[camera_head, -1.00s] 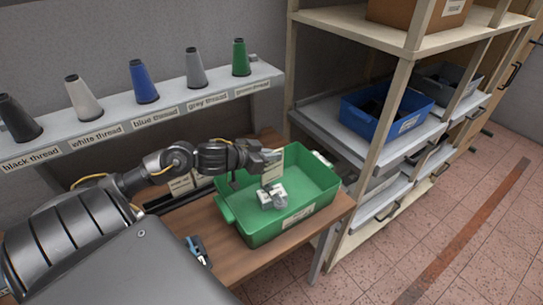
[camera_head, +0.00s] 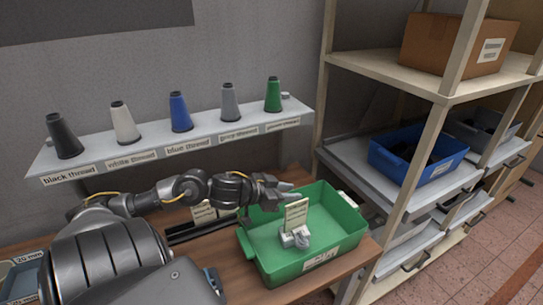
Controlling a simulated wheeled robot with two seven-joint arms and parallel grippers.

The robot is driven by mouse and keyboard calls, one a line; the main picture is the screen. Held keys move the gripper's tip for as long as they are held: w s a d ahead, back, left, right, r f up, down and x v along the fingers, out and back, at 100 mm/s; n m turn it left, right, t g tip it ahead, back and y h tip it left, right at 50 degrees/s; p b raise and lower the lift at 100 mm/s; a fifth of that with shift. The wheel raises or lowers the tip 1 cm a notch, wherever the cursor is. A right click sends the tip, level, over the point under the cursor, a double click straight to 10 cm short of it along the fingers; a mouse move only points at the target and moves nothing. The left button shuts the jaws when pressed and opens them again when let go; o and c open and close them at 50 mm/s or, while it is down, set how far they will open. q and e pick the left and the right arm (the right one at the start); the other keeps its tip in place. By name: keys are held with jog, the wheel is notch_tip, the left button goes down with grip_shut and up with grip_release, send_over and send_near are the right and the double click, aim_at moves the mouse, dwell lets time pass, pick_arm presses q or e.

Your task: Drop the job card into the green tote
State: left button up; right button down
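The job card (camera_head: 296,214) is a small cream card with print. It stands nearly upright inside the green tote (camera_head: 342,243), just behind small grey-and-white items (camera_head: 294,238). My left gripper (camera_head: 286,189) is over the tote's back left side, just above and left of the card's top. Its fingers look spread, with a gap between them and nothing held. The card's lower edge is hidden behind the items. My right gripper is out of view.
A thread shelf (camera_head: 165,154) with several cones runs along the wall behind. A shelving rack on the right holds a blue bin (camera_head: 418,163) and a cardboard box (camera_head: 454,44). More cards (camera_head: 204,212) stand on the table left of the tote.

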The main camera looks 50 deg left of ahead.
pick_arm(q)
jog(key=v, duration=0.7)
jog(key=shift+s+r, duration=0.1)
jog(key=shift+s, duration=0.05)
dwell(0.5)
